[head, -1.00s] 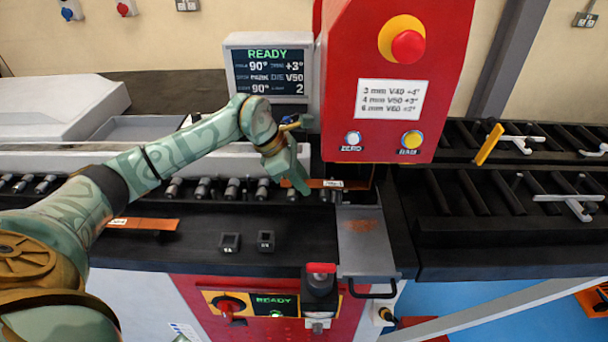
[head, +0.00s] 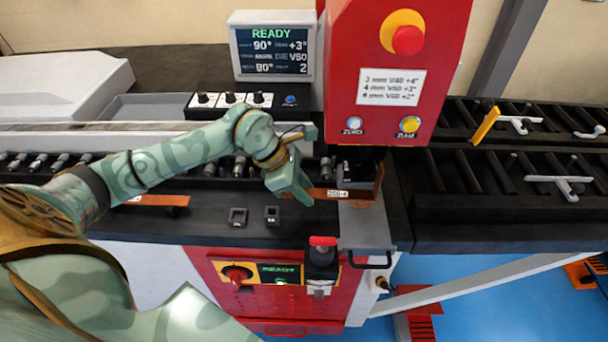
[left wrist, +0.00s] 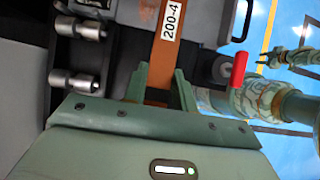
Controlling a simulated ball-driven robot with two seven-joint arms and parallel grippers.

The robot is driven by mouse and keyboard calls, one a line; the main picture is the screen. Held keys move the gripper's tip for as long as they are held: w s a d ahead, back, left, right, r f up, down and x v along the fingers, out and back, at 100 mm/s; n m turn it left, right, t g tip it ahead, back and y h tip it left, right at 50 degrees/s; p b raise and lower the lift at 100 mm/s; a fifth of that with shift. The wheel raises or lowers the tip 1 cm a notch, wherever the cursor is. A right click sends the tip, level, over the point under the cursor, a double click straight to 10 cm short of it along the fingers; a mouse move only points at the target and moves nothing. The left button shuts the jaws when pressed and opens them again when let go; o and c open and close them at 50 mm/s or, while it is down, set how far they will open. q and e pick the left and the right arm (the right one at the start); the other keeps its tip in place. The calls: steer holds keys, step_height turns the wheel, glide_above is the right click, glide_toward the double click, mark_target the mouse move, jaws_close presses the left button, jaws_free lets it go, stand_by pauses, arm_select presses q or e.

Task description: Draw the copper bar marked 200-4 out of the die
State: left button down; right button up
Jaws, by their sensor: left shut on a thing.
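My left gripper (head: 303,192) is shut on the flat left end of the copper bar marked 200-4 (head: 328,193). The bar's right end is bent upward. In the head view the bar is in front of the red press head, over the grey tray. The left wrist view shows the 200-4 label on the bar (left wrist: 170,24), which runs out between the fingers. The die itself is hidden in shadow below the press head. My right gripper (left wrist: 268,60) shows small at the right of the left wrist view; its finger opening is unclear.
Another copper bar (head: 158,200) lies at left. Black racks (head: 490,175) stand at right.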

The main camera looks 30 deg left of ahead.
arm_select(q)
steer(key=s+d, duration=0.1)
steer(key=s+p, duration=0.1)
steer(key=s, duration=0.1)
steer(key=shift+d+r, duration=0.15)
steer(key=shift+d, duration=0.25)
step_height(320, 180, up, 6)
steer(key=s+p, duration=0.1)
steer(key=p, duration=0.4)
steer(key=shift+s+d, duration=0.15)
steer(key=shift+d, duration=0.3)
